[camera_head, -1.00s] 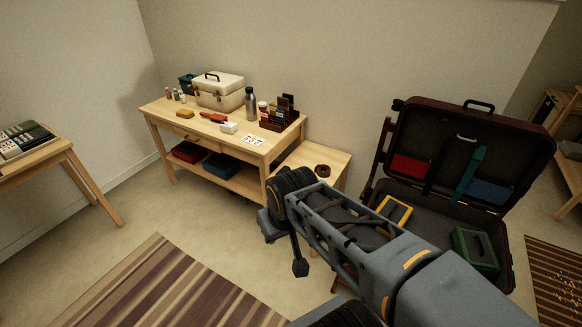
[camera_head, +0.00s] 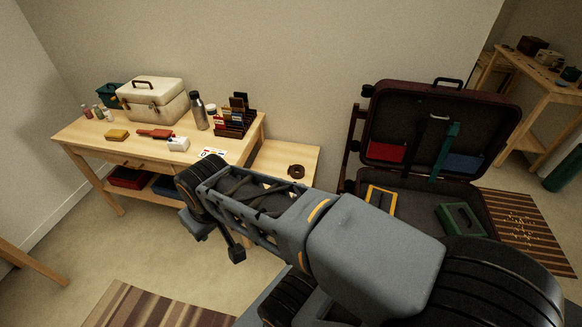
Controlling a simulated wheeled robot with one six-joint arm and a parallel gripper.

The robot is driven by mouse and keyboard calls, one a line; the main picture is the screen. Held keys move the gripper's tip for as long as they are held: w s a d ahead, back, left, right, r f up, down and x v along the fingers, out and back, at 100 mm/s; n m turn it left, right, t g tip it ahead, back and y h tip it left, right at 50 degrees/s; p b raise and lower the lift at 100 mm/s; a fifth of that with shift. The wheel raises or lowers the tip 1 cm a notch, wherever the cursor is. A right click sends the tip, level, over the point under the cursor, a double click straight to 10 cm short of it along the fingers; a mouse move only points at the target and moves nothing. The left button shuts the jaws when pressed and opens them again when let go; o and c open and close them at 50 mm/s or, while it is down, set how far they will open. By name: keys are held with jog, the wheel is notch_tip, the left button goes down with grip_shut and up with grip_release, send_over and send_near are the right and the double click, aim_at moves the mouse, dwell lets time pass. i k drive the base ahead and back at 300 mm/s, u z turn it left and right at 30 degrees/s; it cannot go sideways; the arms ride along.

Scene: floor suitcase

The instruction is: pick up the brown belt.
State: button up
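A coiled brown belt (camera_head: 296,171) lies on the small low wooden side table (camera_head: 275,158), right of the workbench. My arm reaches up and left across the middle of the view, in front of that table. My gripper (camera_head: 236,254) appears to be the dark part hanging below the arm's far end, left of and nearer than the belt. It is apart from the belt. Its fingers are too small and dark to tell open from shut.
The workbench (camera_head: 84,133) holds a cream toolbox (camera_head: 153,104), a bottle (camera_head: 199,112) and a card rack (camera_head: 235,122). An open suitcase (camera_head: 500,120) stands at right with a yellow frame (camera_head: 381,198) and a green box (camera_head: 461,221). A striped rug (camera_head: 150,308) lies at lower left.

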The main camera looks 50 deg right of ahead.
aim_at(293, 169)
jog(key=z, duration=0.5)
jog(key=i, duration=0.75)
jog(key=z, duration=0.9)
jog(key=i, duration=0.3)
jog(key=z, duration=0.3)
